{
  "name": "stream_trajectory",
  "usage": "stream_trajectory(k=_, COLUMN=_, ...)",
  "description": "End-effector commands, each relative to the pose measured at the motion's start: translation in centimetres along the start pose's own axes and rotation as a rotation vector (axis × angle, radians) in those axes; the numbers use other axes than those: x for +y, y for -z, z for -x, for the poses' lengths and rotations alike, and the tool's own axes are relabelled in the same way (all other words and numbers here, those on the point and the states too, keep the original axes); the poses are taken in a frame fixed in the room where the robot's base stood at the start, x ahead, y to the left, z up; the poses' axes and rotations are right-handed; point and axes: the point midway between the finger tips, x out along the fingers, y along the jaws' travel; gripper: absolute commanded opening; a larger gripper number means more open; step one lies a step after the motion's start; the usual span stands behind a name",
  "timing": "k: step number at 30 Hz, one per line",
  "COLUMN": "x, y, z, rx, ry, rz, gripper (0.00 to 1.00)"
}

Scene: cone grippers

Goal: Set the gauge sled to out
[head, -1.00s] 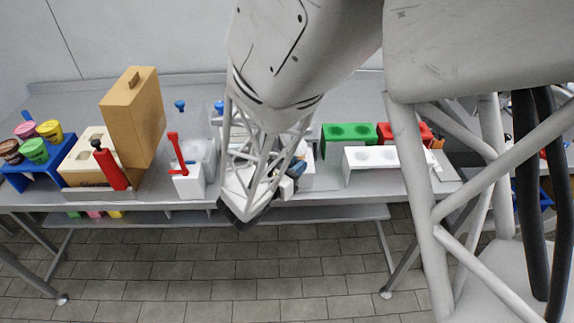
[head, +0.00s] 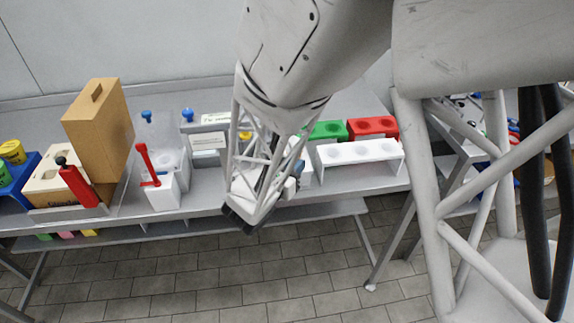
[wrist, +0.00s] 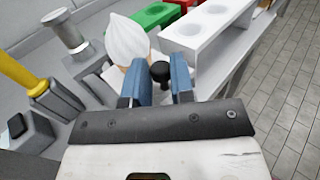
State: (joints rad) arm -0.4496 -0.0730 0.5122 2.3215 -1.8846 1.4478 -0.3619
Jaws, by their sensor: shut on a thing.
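My gripper (wrist: 161,84) has its two blue fingers on either side of a small black knob (wrist: 160,71), shut on it. The knob stands in front of a white swirl top (wrist: 126,38) on a tan base. I cannot tell for certain whether the knob belongs to the gauge sled; the fingers and palm hide what lies under it. In the head view my gripper (head: 296,172) is low at the bench's front edge, left of a white rack. The lattice wrist hides the knob there, and no out mark is readable.
The white rack (head: 360,153) with round hollows stands close on the right, with green (head: 327,130) and red (head: 373,127) blocks behind. A yellow handle (wrist: 22,72) and a metal post (wrist: 65,33) are left in the wrist view. A red lever (head: 147,164) stands farther left.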

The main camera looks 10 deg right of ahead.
Motion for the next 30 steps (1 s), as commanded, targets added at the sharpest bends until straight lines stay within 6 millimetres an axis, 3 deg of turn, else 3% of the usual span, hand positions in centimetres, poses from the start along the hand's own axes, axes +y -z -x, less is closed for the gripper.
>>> stream_trajectory(k=15, x=-0.7, y=-0.05, z=-0.67, rx=-0.001, ry=0.004, rz=-0.001, gripper=0.0)
stream_trajectory(k=16, x=-0.71, y=-0.05, z=-0.67, rx=-0.001, ry=0.004, rz=-0.001, gripper=0.26)
stream_trajectory(k=20, x=-0.69, y=-0.03, z=-0.64, rx=0.0, ry=0.003, rz=-0.001, gripper=0.46)
stream_trajectory(k=30, x=-0.63, y=-0.01, z=-0.56, rx=0.0, ry=0.001, rz=-0.001, gripper=0.47)
